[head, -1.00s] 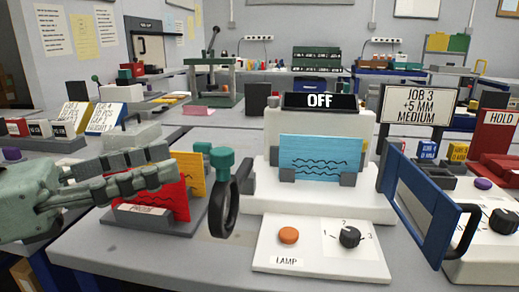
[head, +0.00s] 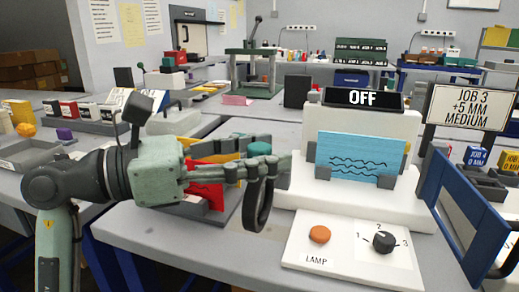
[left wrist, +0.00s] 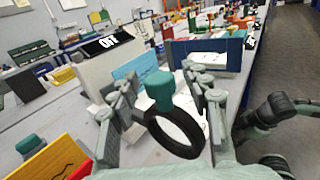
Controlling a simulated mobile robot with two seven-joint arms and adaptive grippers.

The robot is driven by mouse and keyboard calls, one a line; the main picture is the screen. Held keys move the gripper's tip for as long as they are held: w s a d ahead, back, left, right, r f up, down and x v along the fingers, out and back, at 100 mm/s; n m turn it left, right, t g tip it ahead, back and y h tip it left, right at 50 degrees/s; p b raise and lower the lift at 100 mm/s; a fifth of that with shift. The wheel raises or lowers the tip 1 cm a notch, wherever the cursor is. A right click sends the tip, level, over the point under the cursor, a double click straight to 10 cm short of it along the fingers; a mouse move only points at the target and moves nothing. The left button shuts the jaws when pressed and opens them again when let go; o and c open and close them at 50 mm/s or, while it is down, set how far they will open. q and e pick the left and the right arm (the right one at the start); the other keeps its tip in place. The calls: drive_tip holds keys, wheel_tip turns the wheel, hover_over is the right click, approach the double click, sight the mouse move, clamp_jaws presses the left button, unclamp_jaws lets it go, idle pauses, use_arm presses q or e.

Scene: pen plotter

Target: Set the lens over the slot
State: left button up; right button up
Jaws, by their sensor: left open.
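The lens is a black ring with a teal knob on top (head: 260,148); it also shows in the left wrist view (left wrist: 160,90). It stands in front of the left side of a white machine (head: 345,130). My left gripper (head: 274,168) is open, with its fingers on either side of the lens below the knob. In the left wrist view, gaps show between the fingers and the knob. A blue card with wavy lines (head: 360,157) stands in grey clips on the machine. I cannot clearly make out the slot. My right gripper is not in view.
A red and yellow card holder (head: 205,190) is behind my left fingers. A lamp panel with an orange button (head: 319,234) and black dial (head: 384,242) lies in front of the machine. A blue-framed panel (head: 450,210) stands at the right.

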use_arm(q)
clamp_jaws()
idle(0.5)
